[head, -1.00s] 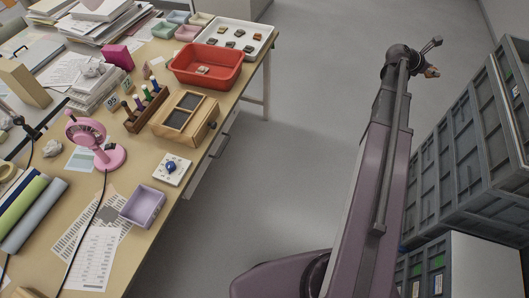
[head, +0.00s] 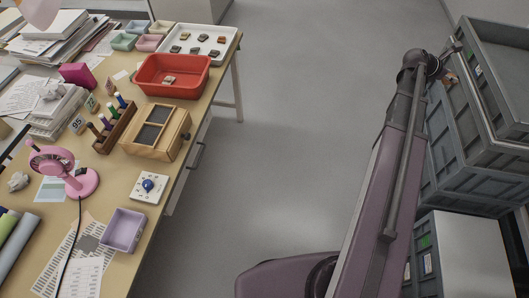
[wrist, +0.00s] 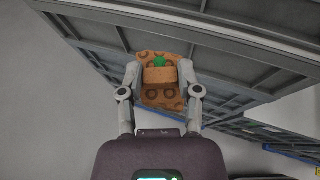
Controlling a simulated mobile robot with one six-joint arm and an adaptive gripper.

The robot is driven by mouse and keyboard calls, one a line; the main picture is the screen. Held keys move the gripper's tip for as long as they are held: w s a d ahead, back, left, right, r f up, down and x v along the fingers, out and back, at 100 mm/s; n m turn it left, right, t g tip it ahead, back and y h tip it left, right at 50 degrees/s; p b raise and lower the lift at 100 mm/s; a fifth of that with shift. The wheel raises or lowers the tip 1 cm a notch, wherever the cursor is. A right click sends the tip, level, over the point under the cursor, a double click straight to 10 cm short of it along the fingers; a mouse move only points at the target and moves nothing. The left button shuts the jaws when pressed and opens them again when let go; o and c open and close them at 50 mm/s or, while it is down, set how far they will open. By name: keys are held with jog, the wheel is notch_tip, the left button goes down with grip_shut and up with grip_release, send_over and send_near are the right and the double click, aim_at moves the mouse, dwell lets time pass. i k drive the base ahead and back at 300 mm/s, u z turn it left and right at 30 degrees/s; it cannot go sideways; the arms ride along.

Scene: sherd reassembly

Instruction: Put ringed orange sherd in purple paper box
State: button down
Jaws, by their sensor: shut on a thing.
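The ringed orange sherd (wrist: 161,98) is held between the two fingers of my gripper (wrist: 160,76) in the wrist view. It has dark ring marks and a green spot near its top. In the head view, my gripper (head: 451,62) is at the upper right, far from the table, and only a small brownish bit of the sherd (head: 451,78) shows. The purple paper box (head: 123,231) stands open at the near edge of the table at the lower left. I see nothing inside it.
Grey crates (head: 462,150) are stacked on the right, close behind my gripper in the picture. Beside the box lie papers (head: 80,275) and a white tile with a blue knob (head: 149,187). A red basin (head: 172,76) and a white sherd tray (head: 199,42) stand farther back. Open floor separates table and crates.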

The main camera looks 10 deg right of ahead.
aim_at(127, 233)
jog(key=i, duration=0.75)
jog(key=z, duration=0.3)
jog(key=i, duration=1.9)
